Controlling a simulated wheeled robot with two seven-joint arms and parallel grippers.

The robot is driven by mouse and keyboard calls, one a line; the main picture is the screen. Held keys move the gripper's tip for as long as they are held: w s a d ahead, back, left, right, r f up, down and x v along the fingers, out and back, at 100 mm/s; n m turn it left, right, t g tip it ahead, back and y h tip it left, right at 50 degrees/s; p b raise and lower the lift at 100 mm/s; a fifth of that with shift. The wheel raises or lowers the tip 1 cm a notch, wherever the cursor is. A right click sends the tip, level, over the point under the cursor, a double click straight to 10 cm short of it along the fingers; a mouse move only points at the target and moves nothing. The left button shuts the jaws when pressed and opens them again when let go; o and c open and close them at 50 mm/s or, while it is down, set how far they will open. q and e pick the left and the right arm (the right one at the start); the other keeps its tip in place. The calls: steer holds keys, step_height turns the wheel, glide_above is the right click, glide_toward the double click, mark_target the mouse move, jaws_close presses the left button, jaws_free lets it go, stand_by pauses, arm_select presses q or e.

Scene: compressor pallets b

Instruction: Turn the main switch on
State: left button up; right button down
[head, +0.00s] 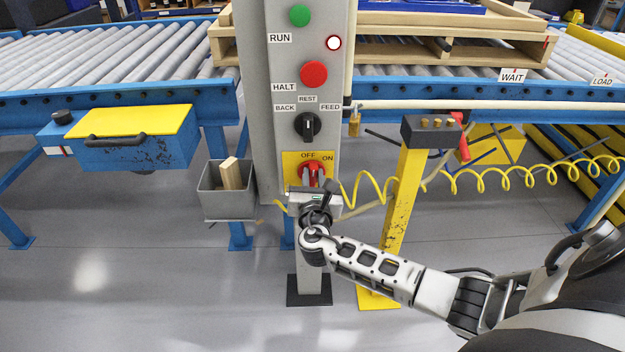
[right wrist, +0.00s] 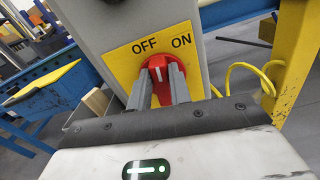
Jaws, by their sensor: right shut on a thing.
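The main switch (head: 311,169) is a red knob on a yellow plate (head: 291,160) marked OFF and ON, low on the grey control post. In the right wrist view the red knob (right wrist: 158,64) shows below the two labels, with a white mark on its face. I cannot tell for sure which label the mark points to. My right gripper (head: 313,182) is at the knob from below and in front. In the right wrist view its two fingers (right wrist: 161,80) are shut on the knob, one on each side. My left gripper is not in view.
Above on the post (head: 263,100) are a green button (head: 300,15), a red button (head: 314,74) and a black selector (head: 308,126). A grey bin (head: 227,205) hangs at left. A yellow stand (head: 400,205) and coiled yellow hose (head: 500,172) are close at right.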

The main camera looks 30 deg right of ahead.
steer(key=m+b, duration=0.2)
steer(key=m, duration=0.1)
steer(key=shift+s+d+f+m, duration=0.15)
steer(key=shift+f+m, duration=0.15)
steer(key=shift+f, duration=0.05)
steer(key=shift+d+m+b, duration=0.1)
steer(key=shift+m+b, duration=0.65)
steer(key=shift+m, duration=0.15)
arm_select(q)
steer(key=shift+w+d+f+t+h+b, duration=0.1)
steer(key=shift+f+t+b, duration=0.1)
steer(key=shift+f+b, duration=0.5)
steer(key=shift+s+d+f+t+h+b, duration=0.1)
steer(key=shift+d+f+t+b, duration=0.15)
steer(key=shift+b, duration=0.75)
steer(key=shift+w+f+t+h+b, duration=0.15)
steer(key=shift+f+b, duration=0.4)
steer(key=shift+b, duration=0.3)
arm_select(e)
steer(key=shift+s+d+f+m, duration=0.1)
steer(key=shift+m, duration=1.05)
steer(key=shift+s+d+f+m, duration=0.1)
steer(key=shift+m, duration=1.1)
steer(key=shift+d+f+m, duration=0.1)
steer(key=shift+m, duration=1.05)
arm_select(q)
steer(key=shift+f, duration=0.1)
arm_select(e)
steer(key=c, duration=1.3)
jaws_free()
